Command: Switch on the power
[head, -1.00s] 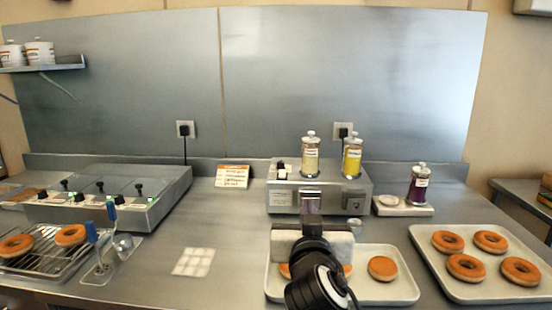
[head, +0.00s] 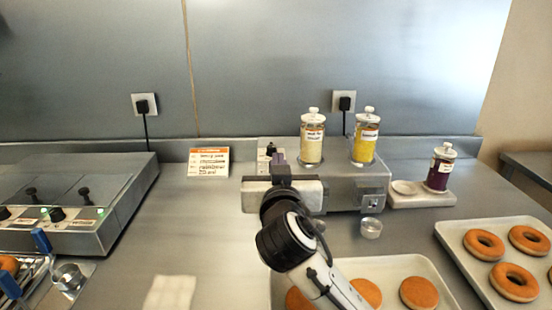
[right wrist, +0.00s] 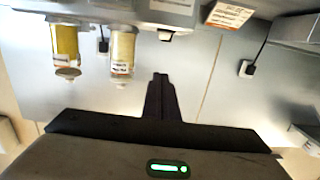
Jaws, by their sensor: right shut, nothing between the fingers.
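The grey glaze machine (head: 340,192) stands at mid-counter and bears two jars of glaze. A small black-and-white part, perhaps its power switch (head: 267,150), sits at the left end of its top, partly hidden by my gripper. Contact cannot be told. My left gripper is out of view.
Left of the machine is an instruction card (head: 208,162) and a fryer unit (head: 75,200). A purple jar (head: 440,167) stands to the right. A doughnut tray (head: 405,265) lies below my arm, with a small metal cup (head: 371,228) behind it. Wall plugs are behind.

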